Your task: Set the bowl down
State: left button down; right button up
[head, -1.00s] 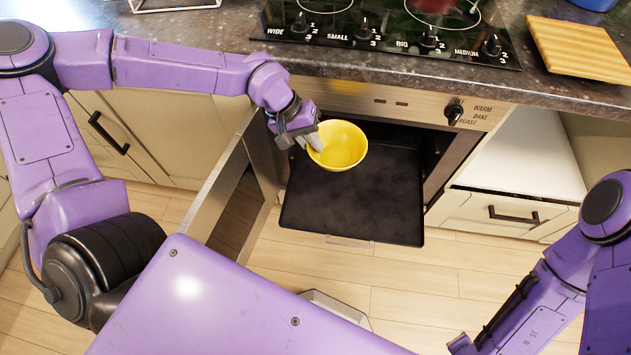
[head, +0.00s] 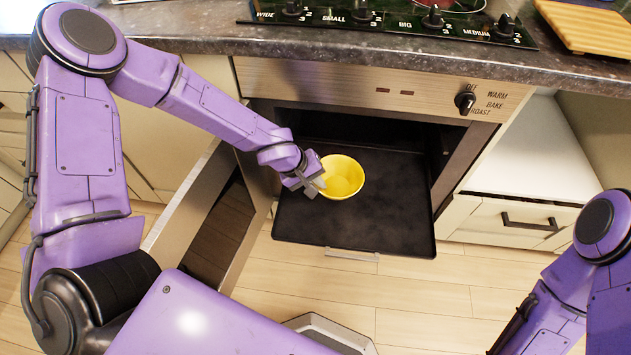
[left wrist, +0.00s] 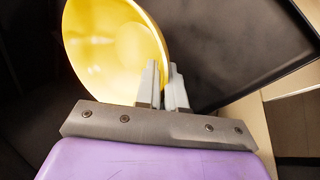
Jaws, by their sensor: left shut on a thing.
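The yellow bowl (head: 342,178) is upright over the dark tray (head: 390,215) that sticks out of the oven (head: 300,85). My left gripper (head: 316,181) reaches in from the left and is shut on the left side of the bowl's rim. In the left wrist view the bowl (left wrist: 115,50) has its wall between the two grey fingers (left wrist: 164,86), and the dark tray (left wrist: 225,50) lies beyond it. I cannot tell whether the bowl's base touches the tray. My right gripper is out of view; only part of my right arm shows at the lower right.
An open door panel (head: 190,215) stands left of the tray. The counter with the hob (head: 400,22) lies above the oven. A wooden board (head: 590,28) is at the upper right. The tray's front and right are bare.

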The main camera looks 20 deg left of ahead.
pick_arm(q)
jog(key=shift+f+b, duration=1.8)
jog(key=shift+f, duration=1.45)
jog(key=shift+f, duration=0.2)
jog(key=c, duration=1.2)
grip_release()
jog(key=shift+o, duration=0.2)
jog(key=shift+s, duration=0.1)
jog(key=p+v, duration=0.7)
jog(key=v, duration=0.3)
jog(key=shift+r, duration=0.25)
jog(key=shift+a, duration=0.1)
